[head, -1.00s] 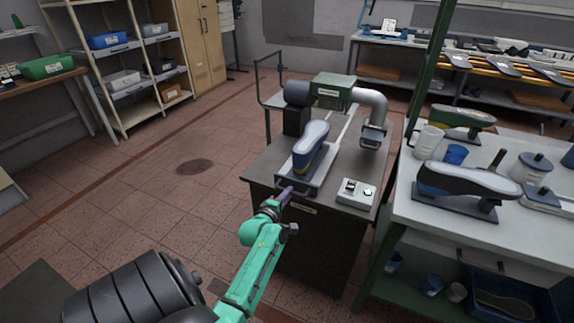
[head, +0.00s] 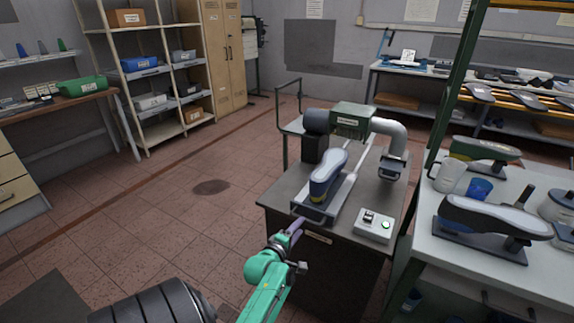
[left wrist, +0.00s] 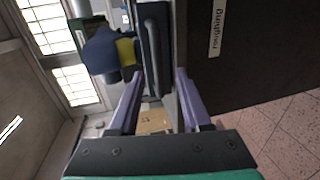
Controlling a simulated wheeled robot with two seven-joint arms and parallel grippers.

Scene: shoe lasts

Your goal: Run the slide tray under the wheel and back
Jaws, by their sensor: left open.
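The slide tray (head: 312,214) lies at the front end of its rails on the machine bench. A blue-grey shoe last with a yellow band (head: 327,178) stands on it; it also shows in the left wrist view (left wrist: 104,50). The machine's green housing (head: 352,120) and dark round drum (head: 316,121) stand behind; I cannot make out the wheel clearly. My left gripper (head: 295,226) is at the tray's front edge. In the left wrist view its purple fingers (left wrist: 158,95) are apart, with a grey handle bar (left wrist: 152,55) ahead between them. My right gripper is not in view.
A control box (head: 374,226) with a green button sits at the bench's front right.

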